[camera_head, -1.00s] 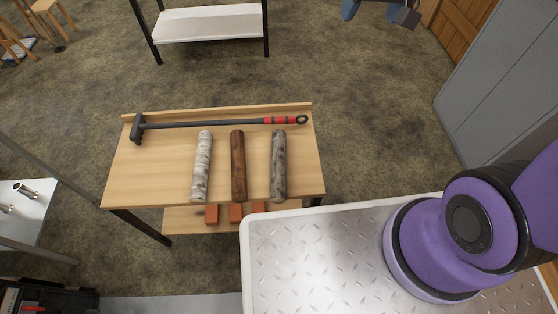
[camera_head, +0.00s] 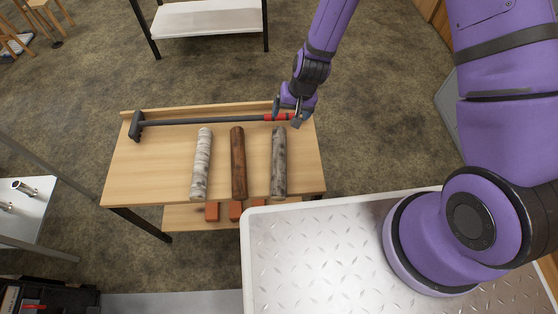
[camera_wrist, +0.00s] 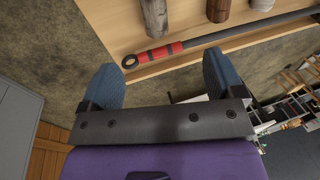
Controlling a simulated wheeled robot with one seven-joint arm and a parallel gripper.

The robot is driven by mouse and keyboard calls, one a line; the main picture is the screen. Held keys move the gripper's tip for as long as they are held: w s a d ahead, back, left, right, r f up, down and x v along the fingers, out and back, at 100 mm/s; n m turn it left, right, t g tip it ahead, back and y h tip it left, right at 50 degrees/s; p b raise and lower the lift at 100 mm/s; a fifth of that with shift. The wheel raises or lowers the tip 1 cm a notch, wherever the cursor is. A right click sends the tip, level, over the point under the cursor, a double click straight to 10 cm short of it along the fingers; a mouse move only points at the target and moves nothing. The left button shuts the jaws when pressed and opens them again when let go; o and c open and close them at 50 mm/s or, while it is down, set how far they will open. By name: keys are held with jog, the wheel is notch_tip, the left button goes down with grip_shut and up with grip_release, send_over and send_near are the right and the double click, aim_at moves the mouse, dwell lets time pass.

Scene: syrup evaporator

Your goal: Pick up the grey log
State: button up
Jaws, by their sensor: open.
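The grey log (camera_head: 279,163) lies on the wooden table at the right end of a row of three logs. It also shows in the wrist view at the top (camera_wrist: 155,16), cut off by the frame edge. My gripper (camera_head: 287,118) is open and empty near the red-banded handle end of the long tool, just beyond the far end of the grey log. In the wrist view the two blue fingers of my gripper (camera_wrist: 162,85) stand wide apart with nothing between them.
A brown log (camera_head: 238,163) and a whitish log (camera_head: 201,163) lie left of the grey log. A long-handled tool (camera_head: 190,123) lies behind the logs along the table's raised back edge (camera_head: 220,108). Orange bricks (camera_head: 212,212) sit on the lower shelf. The table's left part (camera_head: 150,170) is bare.

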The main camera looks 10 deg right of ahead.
send_near(280, 158)
jog(key=shift+w+a+f+m+g, duration=0.3)
jog(key=shift+a+f+m+g, duration=0.1)
jog(key=shift+f, duration=0.2)
jog(key=x, duration=0.5)
jog(key=shift+d+x, duration=0.15)
jog(key=shift+x, duration=1.2)
jog(key=shift+d+x, duration=0.2)
jog(key=shift+x, duration=1.15)
jog(key=shift+w, duration=0.15)
jog(key=shift+c, duration=0.4)
jog(key=c, duration=1.1)
